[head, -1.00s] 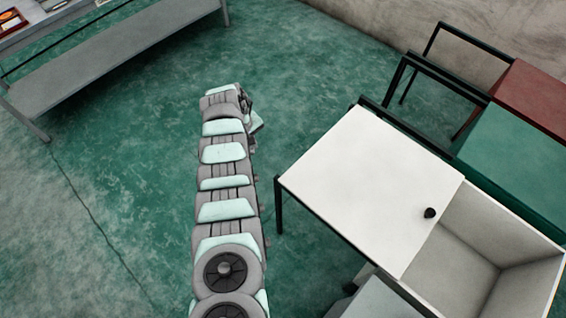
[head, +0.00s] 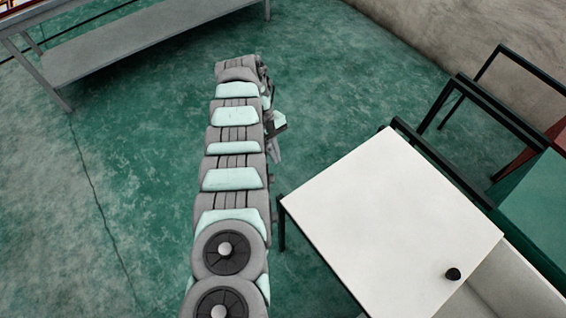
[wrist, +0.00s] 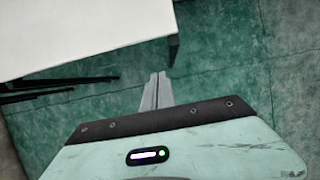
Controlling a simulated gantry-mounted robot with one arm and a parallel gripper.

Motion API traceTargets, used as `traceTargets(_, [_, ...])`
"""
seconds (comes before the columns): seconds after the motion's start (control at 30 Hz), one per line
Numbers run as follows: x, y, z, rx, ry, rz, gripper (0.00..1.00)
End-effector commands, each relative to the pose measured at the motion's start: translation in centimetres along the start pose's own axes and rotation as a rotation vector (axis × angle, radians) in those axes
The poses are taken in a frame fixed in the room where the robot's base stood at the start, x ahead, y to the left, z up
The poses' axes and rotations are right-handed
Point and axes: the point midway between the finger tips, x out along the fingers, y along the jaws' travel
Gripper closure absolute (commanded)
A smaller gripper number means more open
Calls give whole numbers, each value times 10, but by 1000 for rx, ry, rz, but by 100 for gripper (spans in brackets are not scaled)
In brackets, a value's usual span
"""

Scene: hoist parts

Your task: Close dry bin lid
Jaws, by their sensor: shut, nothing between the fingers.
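The white flat lid (head: 395,215) has a black knob (head: 453,274) near its right edge. It lies to the left of the bin opening. The pale bin (head: 515,283) is open to the right of the lid, and part of it is cut off by the frame. My gripper (wrist: 158,78) is shut and empty, its two fingers together above the green floor. In the wrist view a white panel, which looks like the lid (wrist: 75,35), is at upper left, apart from the fingers. In the head view the gripper is mostly hidden behind my arm, left of the lid.
A green bin (head: 540,205) and a red one (head: 560,135) with black frames stand at the right behind the white lid. A grey bench (head: 150,45) stands at the upper left.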

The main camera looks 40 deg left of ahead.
Motion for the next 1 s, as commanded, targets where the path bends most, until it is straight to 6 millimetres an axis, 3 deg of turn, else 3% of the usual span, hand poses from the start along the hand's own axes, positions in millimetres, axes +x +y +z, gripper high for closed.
traceTargets(0.4, [92,-1,0,1,-1,0,100])
traceTargets(0.47, [81,-2,9,-1,-1,-1,100])
traceTargets(1.0, [98,0,36,0,1,0,100])
